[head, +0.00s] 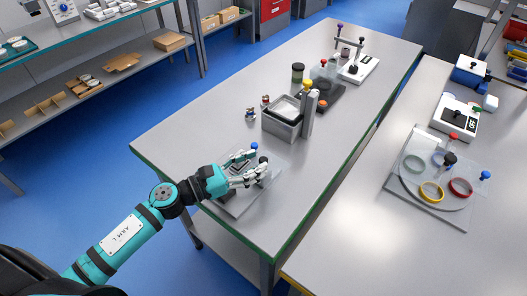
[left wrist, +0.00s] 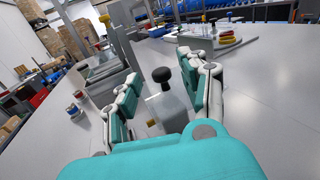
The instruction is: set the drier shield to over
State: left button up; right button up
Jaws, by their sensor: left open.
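My left gripper (head: 262,175) is open above a grey plate (head: 240,205) at the near end of the middle bench. A blue ball knob (head: 254,147) stands beside its fingers. In the left wrist view, a black knob (left wrist: 161,75) on a stem rises from a pale block (left wrist: 168,108) between the open fingers, apart from them. The gripper hides much of this fixture. I cannot tell for sure which part is the drier shield or how it is set. My right gripper is not in view.
A grey tub (head: 283,127) and a post stand behind the gripper, with small jars (head: 250,114) to their left. On the right bench, a clear-topped fixture (head: 430,208) holds coloured rings. The bench right of my gripper is clear.

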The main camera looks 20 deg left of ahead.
aim_at(260, 161)
pick_arm(q)
jog(key=shift+p+x, duration=0.4)
jog(key=shift+x, duration=1.25)
grip_shut()
